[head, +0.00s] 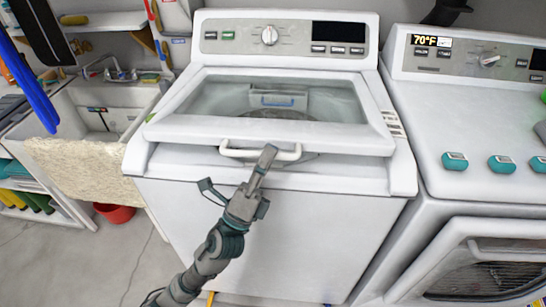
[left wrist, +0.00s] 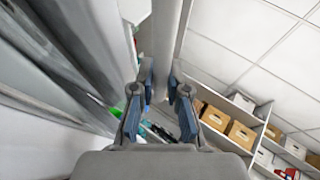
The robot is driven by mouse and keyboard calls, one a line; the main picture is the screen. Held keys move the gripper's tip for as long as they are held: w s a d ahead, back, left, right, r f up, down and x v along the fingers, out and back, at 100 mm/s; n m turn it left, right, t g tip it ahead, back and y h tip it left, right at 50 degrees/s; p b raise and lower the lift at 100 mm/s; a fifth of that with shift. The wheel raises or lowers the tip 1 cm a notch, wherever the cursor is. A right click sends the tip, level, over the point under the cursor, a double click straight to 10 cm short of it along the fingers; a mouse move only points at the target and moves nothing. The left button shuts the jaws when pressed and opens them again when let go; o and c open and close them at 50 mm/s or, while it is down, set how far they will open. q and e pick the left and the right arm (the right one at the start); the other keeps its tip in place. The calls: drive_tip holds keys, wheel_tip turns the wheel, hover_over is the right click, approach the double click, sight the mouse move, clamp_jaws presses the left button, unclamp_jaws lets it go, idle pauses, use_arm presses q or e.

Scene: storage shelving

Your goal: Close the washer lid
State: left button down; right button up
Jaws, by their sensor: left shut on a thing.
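The white washer (head: 200,225) stands in the middle of the head view. Its lid (head: 180,128) has a large glass window and looks nearly flat, with its front edge slightly above the body. A white bar handle (head: 235,153) runs along the lid's front edge. My left gripper (head: 267,155) reaches up from below and is shut on this handle, right of its middle. In the left wrist view, the blue-padded fingers of the left gripper (left wrist: 161,92) stand on either side of the pale handle bar (left wrist: 166,40). My right gripper is not in view.
A dryer (head: 450,150) stands close on the right, with several teal items on top. A sink (head: 90,110) is on the left, with a red bucket (head: 115,212) on the floor below. The floor at the lower left is clear. Shelves with boxes (left wrist: 240,130) show in the wrist view.

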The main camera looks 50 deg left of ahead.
use_arm(q)
drive_tip(key=c, duration=1.4)
unclamp_jaws()
drive_tip(key=shift+a+n+y, duration=0.3)
drive_tip(key=shift+a+y, duration=0.1)
drive_tip(key=shift+y, duration=0.1)
drive_tip(key=shift+o, duration=1.2)
drive_tip(key=shift+s+a, duration=0.1)
drive_tip(key=shift+a, duration=0.15)
drive_tip(key=shift+a+f, duration=0.15)
drive_tip(key=shift+a, duration=0.1)
drive_tip(key=shift+s+d+f, duration=0.15)
drive_tip(key=shift+d+f, duration=0.2)
drive_tip(key=shift+d, duration=0.05)
drive_tip(key=v, duration=1.1)
drive_tip(key=shift+s+a, duration=0.15)
drive_tip(key=shift+a, duration=0.25)
drive_tip(key=shift+f, duration=0.1)
